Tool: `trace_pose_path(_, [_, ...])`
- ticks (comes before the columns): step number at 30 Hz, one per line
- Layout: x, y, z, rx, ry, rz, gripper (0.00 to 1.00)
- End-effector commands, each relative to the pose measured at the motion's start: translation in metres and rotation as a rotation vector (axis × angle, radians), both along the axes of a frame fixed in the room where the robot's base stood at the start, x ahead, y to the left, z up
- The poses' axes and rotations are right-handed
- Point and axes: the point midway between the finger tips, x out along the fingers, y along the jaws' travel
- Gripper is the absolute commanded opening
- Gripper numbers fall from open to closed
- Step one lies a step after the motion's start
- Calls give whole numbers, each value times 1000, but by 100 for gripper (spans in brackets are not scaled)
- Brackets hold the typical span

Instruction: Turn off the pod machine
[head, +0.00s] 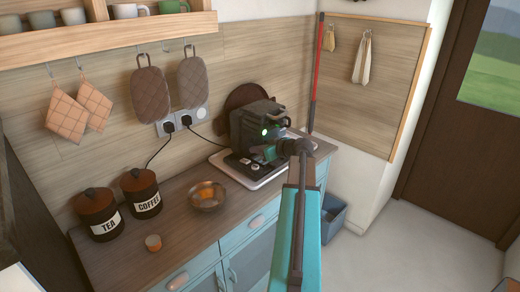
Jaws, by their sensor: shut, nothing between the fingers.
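The pod machine (250,124) is a dark grey appliance on a light tray (222,163) at the right end of the wooden counter. A small green light (265,132) glows on its front. My gripper (264,153) is close in front of the machine, below the green light. It is shut with nothing held. It is small in the picture and partly hidden by my wrist, so I cannot tell whether it touches the machine.
A blue bin (333,216) stands on the floor.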

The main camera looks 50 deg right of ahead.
Motion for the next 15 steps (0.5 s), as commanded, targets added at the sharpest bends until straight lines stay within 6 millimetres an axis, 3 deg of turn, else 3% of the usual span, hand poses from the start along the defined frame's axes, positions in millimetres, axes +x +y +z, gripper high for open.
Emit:
trace_pose_path(10, [47, -4, -19, 0, 1, 1, 0])
trace_pose_path(15, [39, -3, -34, 2, 1, -1, 0])
